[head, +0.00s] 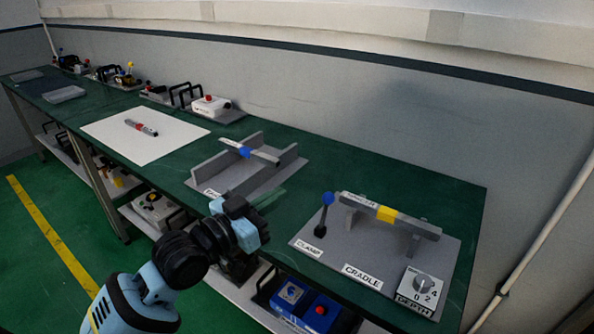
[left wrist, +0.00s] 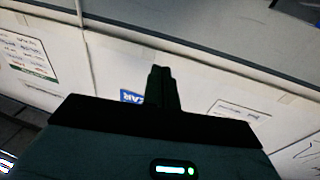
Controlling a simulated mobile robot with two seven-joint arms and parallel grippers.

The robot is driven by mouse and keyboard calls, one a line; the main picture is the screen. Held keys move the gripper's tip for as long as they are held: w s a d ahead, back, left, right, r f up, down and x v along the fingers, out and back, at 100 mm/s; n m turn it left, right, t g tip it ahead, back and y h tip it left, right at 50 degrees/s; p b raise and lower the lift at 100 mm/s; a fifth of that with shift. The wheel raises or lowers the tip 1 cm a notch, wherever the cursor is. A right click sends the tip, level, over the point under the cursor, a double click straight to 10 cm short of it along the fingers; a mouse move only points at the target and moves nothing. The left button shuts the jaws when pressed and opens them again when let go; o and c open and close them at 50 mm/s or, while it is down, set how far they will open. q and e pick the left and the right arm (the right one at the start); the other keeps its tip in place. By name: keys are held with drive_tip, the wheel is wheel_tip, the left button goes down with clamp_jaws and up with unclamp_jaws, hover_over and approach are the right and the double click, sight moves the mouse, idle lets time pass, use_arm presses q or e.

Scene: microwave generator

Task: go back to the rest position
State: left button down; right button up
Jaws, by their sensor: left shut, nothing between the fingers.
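My left arm comes in from the lower part of the head view. Its left gripper (head: 266,200) is over the front edge of the green bench (head: 300,165), between the grey two-walled fixture (head: 229,178) and the cradle board (head: 330,250). In the left wrist view its fingers (left wrist: 162,78) are together, with nothing between them. They point toward a pale wall. My right gripper is not in view.
The cradle board carries a grey bar with a yellow band (head: 387,214), a blue-knobbed lever (head: 327,198) and a depth dial (head: 422,283). Boxes stand on the lower shelf. Green floor is open at left.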

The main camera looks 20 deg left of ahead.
use_arm(q)
drive_tip(key=s+a+f+n+g+y, duration=0.1)
drive_tip(key=s+f+g+y, duration=0.1)
drive_tip(key=s+f, duration=0.6)
drive_tip(key=s+a+f+n+g+y, duration=0.15)
drive_tip(key=s+f, duration=0.25)
drive_tip(key=f, duration=0.9)
drive_tip(key=s+f+n+g+y, duration=0.1)
drive_tip(key=s+f+n+y, duration=0.15)
drive_tip(key=s+f, duration=0.55)
drive_tip(key=s+f+g+y, duration=0.1)
drive_tip(key=s+f+g, duration=0.2)
drive_tip(key=s+f, duration=0.7)
drive_tip(key=s, duration=0.3)
drive_tip(key=shift+a+m+y+p, duration=0.3)
drive_tip(key=shift+a+p, duration=0.05)
